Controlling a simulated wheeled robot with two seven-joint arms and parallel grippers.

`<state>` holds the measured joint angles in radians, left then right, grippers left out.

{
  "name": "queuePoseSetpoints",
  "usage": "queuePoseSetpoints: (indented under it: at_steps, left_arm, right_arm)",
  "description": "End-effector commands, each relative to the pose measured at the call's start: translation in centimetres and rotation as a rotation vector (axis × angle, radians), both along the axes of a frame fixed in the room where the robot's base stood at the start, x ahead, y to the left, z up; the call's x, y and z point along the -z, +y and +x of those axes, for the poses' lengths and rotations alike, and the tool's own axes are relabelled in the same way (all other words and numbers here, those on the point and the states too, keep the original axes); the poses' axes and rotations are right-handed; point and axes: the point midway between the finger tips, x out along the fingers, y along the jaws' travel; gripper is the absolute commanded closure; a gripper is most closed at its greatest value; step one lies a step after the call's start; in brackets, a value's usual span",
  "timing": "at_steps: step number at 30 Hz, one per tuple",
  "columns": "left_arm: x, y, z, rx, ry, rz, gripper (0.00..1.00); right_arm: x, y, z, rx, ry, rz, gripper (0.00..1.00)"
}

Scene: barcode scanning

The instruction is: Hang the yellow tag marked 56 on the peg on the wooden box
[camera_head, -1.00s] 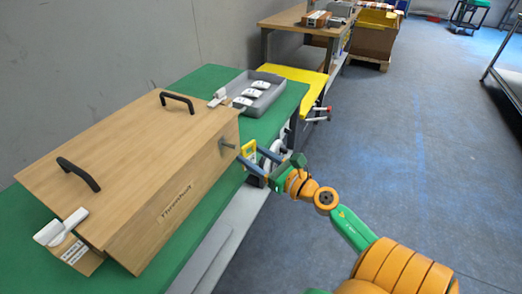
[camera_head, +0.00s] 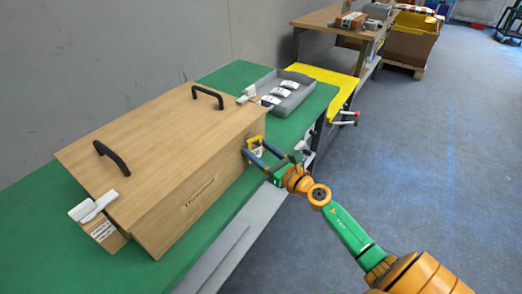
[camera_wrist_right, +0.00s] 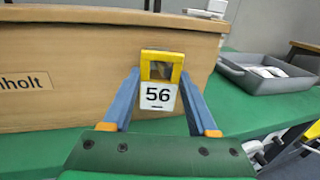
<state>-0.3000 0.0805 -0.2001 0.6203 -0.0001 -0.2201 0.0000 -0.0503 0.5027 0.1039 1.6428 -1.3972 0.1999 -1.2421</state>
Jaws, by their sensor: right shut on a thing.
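The wooden box (camera_head: 165,160) sits on the green-topped table, with two black handles on its lid. My right gripper (camera_head: 258,150) is shut on the yellow tag (camera_head: 256,141) at the right end of the box's front face. In the right wrist view, the tag (camera_wrist_right: 161,98) is upright between the two blue fingers, its white label reading 56 towards me. The box face (camera_wrist_right: 75,85) is right behind it. The peg is hidden behind the tag, and I cannot tell whether the tag's opening is around it. My left gripper is out of view.
A grey tray (camera_head: 285,98) with several white devices stands behind the box on the green table (camera_head: 215,78). A white scanner-like device (camera_head: 93,207) is at the box's left end. Open floor (camera_head: 430,170) lies to the right.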

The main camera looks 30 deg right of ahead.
Motion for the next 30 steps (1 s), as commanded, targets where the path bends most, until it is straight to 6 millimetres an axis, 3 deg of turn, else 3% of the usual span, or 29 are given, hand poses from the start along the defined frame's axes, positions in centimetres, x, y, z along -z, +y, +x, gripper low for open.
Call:
queuePoseSetpoints:
  at_steps: [14, 15, 18, 30]
  left_arm:
    - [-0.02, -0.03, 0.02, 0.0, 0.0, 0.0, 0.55]
    - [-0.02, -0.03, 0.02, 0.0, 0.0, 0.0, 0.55]
    - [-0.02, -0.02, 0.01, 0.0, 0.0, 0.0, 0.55]
    - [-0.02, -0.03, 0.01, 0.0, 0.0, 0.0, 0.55]
  right_arm:
    - [-0.04, -0.02, -0.01, 0.0, -0.001, 0.0, 0.93]
    - [-0.04, -0.02, -0.01, 0.0, -0.001, 0.0, 0.33]
    - [-0.04, 0.0, -0.01, 0.0, -0.001, 0.0, 0.06]
    - [-0.05, 0.07, -0.01, -0.002, -0.001, 0.001, 0.06]
